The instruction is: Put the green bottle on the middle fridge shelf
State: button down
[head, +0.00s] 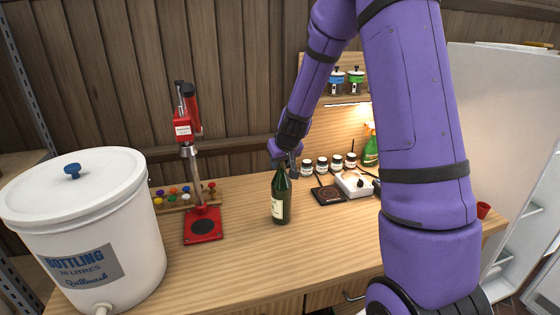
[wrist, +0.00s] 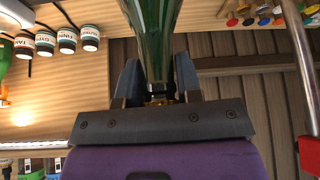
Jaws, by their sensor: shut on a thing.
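The green bottle (head: 281,194) has a cream label and is upright at the wooden bench, near the middle of the head view. I cannot tell whether its base touches the bench top. My gripper (head: 284,165) is shut on the bottle at its neck. In the wrist view the bottle's green glass (wrist: 154,35) runs between my two fingers (wrist: 157,80). My arm hides part of that side, and the middle shelf cannot be made out.
A white bottling bucket (head: 85,215) stands at the left of the bench. A red bench capper (head: 203,222) stands beside it, with coloured caps (head: 172,192) behind. Small jars (head: 322,165), a white scale (head: 354,184) and a green spray bottle (head: 370,148) are at the back. The front bench top is clear.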

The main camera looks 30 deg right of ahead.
jog(key=c, duration=1.2)
grip_release()
jog(key=shift+f, duration=0.15)
jog(key=o, duration=0.4)
